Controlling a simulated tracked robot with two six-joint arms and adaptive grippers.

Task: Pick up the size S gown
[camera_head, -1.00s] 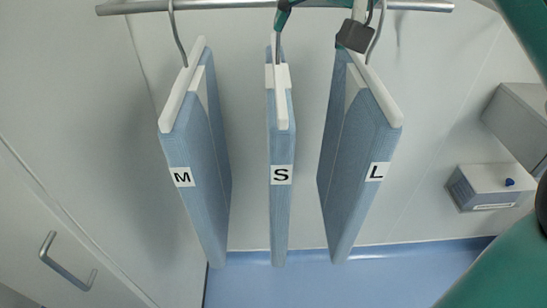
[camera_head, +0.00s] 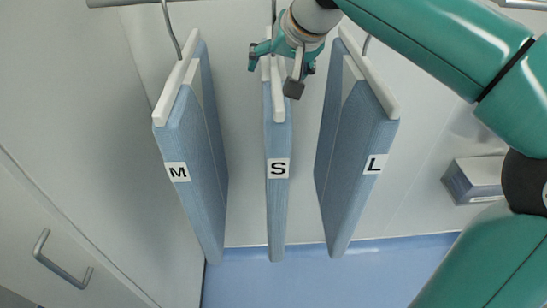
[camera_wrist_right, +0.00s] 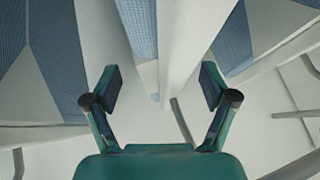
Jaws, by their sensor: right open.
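The size S gown (camera_head: 278,205) hangs in the middle, light blue and folded flat, with a white hanger top and an "S" label. My right gripper (camera_head: 272,72) is open at the top of this gown, partly covering its white top and hook. In the right wrist view, the open fingers (camera_wrist_right: 160,86) lie to either side of the white hanger part (camera_wrist_right: 187,38), with blue cloth beside it. Contact cannot be told. My left gripper is not in view.
The M gown (camera_head: 190,170) hangs left and the L gown (camera_head: 352,170) right, both close to the S gown. A metal rail (camera_head: 120,3) runs above. A grey box (camera_head: 475,178) is on the right wall, and a door handle (camera_head: 60,262) is at lower left.

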